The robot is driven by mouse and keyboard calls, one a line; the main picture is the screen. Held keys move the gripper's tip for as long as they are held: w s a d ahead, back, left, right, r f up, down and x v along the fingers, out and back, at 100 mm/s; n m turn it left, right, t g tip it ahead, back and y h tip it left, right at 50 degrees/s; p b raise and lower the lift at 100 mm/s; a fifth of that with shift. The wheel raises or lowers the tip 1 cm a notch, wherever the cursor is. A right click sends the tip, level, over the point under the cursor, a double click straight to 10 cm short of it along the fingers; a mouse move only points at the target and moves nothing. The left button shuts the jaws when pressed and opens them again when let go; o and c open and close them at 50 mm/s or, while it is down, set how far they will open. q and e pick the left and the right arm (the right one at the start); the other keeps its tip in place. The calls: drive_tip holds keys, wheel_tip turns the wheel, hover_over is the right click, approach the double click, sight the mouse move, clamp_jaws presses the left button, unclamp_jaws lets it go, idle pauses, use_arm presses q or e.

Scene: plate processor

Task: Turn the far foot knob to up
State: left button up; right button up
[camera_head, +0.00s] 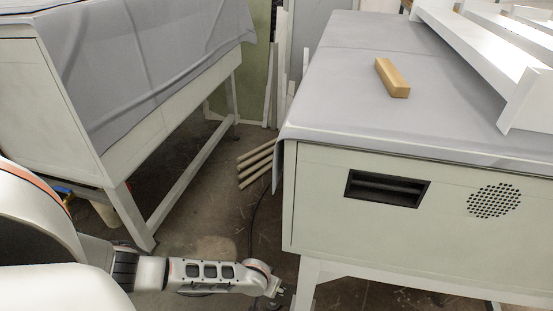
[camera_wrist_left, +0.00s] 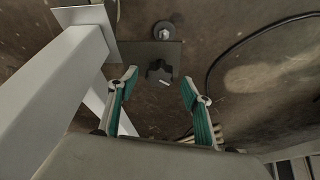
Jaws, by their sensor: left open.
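In the left wrist view, a small black lobed knob (camera_wrist_left: 159,69) sits on a dark flat plate (camera_wrist_left: 133,52) near the floor, with a short white mark just beside it. A round grey foot (camera_wrist_left: 163,31) with a bolt is above it in the picture. My left gripper (camera_wrist_left: 159,83) is open, its two green-padded fingers on either side of the knob in the picture, apart from it. In the head view this gripper (camera_head: 279,293) is low beside the front leg of the right-hand machine, and the knob is hidden. My right gripper is not in view.
A white leg (camera_wrist_left: 62,85) stands close on the left in the wrist view. A dark cable (camera_wrist_left: 222,60) curves over the floor on the right. The head view shows the grey-covered machine (camera_head: 400,230), a wooden block (camera_head: 391,77) on top, and another covered bench (camera_head: 150,60) at left.

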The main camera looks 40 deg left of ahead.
use_arm(q)
drive_tip(key=shift+w+f, duration=0.15)
drive_tip(key=shift+f, duration=0.45)
drive_tip(key=shift+w+r, duration=0.15)
drive_tip(key=shift+w, duration=0.05)
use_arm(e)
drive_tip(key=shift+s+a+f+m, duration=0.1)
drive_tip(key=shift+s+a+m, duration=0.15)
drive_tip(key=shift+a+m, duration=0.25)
use_arm(q)
drive_tip(key=c, duration=1.1)
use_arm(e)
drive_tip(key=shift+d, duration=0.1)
